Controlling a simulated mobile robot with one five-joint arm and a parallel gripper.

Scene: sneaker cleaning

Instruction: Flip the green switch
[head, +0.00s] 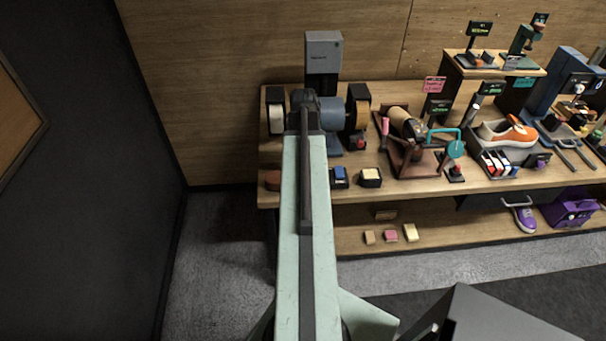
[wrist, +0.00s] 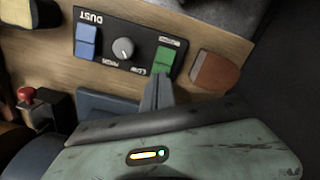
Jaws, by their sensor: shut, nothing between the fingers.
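The green switch (wrist: 165,60) sits at one end of a black control panel (wrist: 112,62) in the wrist view, where the panel's lettering is upside down. A grey knob (wrist: 123,48) and a blue switch (wrist: 86,42) are on the same panel. My gripper (wrist: 157,90) is shut and empty, its tips right at the lower end of the green switch; I cannot tell if they touch. In the head view the blue switch (head: 340,173) shows just right of my arm, which hides the green switch and my gripper's tips.
A reddish-brown block (wrist: 214,72) lies beside the panel's green end. A red button (wrist: 26,94) stands at left in the wrist view. A grinder with wheels (head: 335,115) stands behind the panel. A sneaker (head: 507,132) is far right on the bench (head: 400,192).

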